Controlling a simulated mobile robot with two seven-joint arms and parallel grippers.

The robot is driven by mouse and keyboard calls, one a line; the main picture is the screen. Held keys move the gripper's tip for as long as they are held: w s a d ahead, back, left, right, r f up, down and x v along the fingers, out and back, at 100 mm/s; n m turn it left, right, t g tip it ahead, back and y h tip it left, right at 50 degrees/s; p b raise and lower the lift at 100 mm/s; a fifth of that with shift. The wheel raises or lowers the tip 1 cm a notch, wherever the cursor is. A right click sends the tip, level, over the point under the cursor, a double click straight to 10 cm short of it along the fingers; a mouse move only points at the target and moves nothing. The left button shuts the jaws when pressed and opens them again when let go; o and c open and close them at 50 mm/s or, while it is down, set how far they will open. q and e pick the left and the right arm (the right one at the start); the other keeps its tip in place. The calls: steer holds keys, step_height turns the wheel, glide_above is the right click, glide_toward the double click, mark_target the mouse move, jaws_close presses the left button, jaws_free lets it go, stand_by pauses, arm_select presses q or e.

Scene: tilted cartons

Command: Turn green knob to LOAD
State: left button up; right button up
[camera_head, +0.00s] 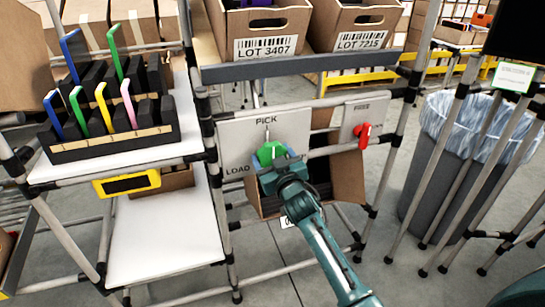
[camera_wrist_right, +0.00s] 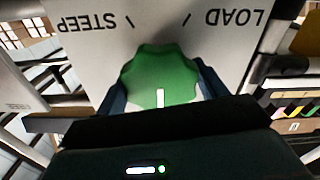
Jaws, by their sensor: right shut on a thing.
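The green knob (camera_head: 268,151) is on a pale panel (camera_head: 235,135) with PICK printed above it and LOAD at its lower left. My right gripper (camera_head: 275,163) is shut on the knob from the front and hides its lower part. In the right wrist view the lobed knob (camera_wrist_right: 160,72) sits between the dark fingers (camera_wrist_right: 160,88), with upside-down lettering: LOAD at upper right, STEEP at upper left. The knob's white mark points to the bottom of that view, away from both words, which fits the PICK side. My left gripper is not in view.
A tilted carton (camera_head: 347,178) lies behind and below the panels. Cartons marked LOT 3407 (camera_head: 262,25) and LOT 7215 (camera_head: 350,22) stand above. A rack with coloured tabs (camera_head: 115,147) is at left, a lined bin (camera_head: 430,175) at right.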

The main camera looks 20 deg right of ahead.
steer(key=shift+c, duration=1.2)
steer(key=shift+n, duration=0.4)
